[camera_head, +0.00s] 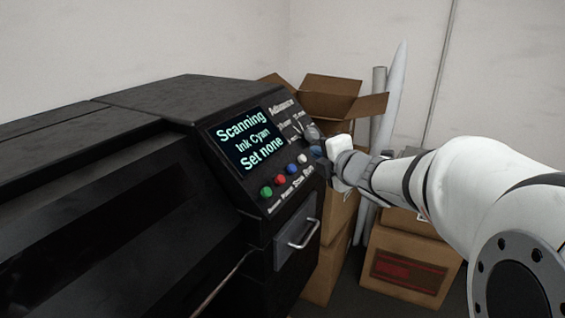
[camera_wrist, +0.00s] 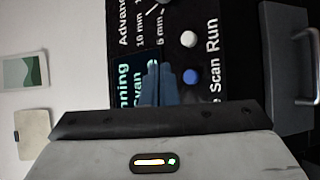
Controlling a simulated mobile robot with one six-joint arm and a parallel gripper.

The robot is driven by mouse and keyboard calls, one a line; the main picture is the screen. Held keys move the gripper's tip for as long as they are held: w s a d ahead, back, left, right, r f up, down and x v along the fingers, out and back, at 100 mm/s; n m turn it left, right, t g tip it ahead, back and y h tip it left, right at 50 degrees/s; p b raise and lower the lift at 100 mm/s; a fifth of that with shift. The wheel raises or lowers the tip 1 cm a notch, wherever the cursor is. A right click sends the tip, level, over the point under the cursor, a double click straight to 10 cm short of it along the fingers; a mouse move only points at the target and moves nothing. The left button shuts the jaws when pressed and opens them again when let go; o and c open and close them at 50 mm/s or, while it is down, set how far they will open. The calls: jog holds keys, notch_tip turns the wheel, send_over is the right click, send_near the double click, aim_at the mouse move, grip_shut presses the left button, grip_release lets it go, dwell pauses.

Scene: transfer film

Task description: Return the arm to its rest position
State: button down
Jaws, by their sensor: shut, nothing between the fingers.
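My arm (camera_head: 470,195) reaches in from the right in the head view. My gripper (camera_head: 312,140) is at the right end of the black machine's control panel (camera_head: 262,185), close to its knobs. In the wrist view my gripper (camera_wrist: 160,85) is shut and empty, its fingers in front of the panel. I cannot tell whether the fingertips touch the panel. The screen (camera_head: 248,140) reads "Scanning", "Ink Cyan", "Set none". The fingers hide part of the screen in the wrist view.
The panel has green (camera_head: 266,192), red (camera_head: 279,181), blue (camera_head: 291,168) and white (camera_head: 302,158) buttons. A drawer with a metal handle (camera_head: 304,234) is below. Cardboard boxes (camera_head: 408,268) and pale rolls (camera_head: 392,95) stand behind my arm. Pictures (camera_wrist: 22,72) hang on the wall.

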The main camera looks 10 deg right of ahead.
jog(key=s+d+f+m+g+h, duration=0.5)
jog(key=s+f+m+h, duration=0.2)
jog(key=s+m, duration=0.6)
jog(key=s+a+f+m+g+y, duration=0.1)
jog(key=s+a+f+m+g, duration=0.2)
jog(key=s+m, duration=0.2)
jog(key=s+a+f+m+g+y, duration=0.1)
jog(key=s+a+f+m+g, duration=0.2)
jog(key=s, duration=0.5)
jog(key=shift+s+f+m+g, duration=0.4)
jog(key=shift+f+m, duration=0.3)
jog(key=shift+m, duration=0.5)
